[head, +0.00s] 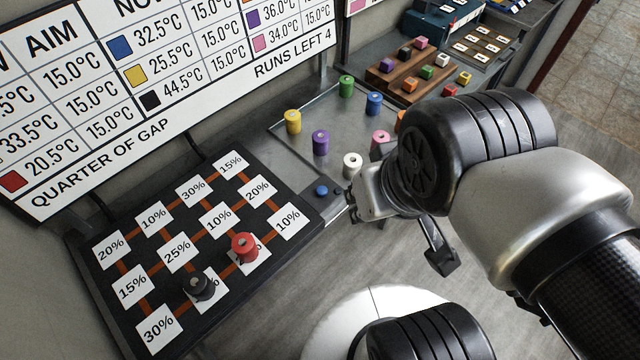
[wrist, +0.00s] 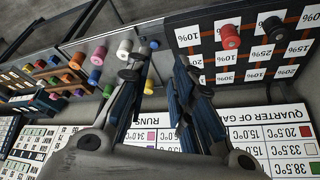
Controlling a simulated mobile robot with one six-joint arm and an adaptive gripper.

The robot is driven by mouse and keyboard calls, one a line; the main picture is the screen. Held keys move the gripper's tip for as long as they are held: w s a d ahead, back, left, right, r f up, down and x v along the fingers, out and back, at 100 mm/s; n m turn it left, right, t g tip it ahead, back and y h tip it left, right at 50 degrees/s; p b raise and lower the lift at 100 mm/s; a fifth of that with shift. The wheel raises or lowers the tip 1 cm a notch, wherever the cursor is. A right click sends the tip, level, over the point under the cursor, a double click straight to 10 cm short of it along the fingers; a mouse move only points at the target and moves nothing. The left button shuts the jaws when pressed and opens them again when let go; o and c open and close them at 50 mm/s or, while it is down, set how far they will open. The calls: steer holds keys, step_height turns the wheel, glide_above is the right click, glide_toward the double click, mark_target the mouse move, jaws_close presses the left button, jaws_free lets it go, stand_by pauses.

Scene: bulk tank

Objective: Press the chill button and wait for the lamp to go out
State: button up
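A small round blue button (head: 321,190) sits at the front edge of the grey tray, beside the black board; I take it for the chill button, though no label on it is readable. It also shows as a blue dot in the wrist view (wrist: 154,44), beyond my fingertips. My gripper (head: 362,207) is just right of the button in the head view, apart from it. In the wrist view the two fingers (wrist: 160,68) stand apart with nothing held between them. I cannot make out a lamp in either view.
The black board (head: 183,214) with percent cards carries a red spool (head: 244,247) and a black spool (head: 199,286). Several spools, including a white one (head: 352,165), stand on the grey tray (head: 290,178). A wall sign (head: 180,85) reads "RUNS LEFT 4". A wooden rack (head: 384,86) stands behind.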

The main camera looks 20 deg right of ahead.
jaws_close()
stand_by(1.2)
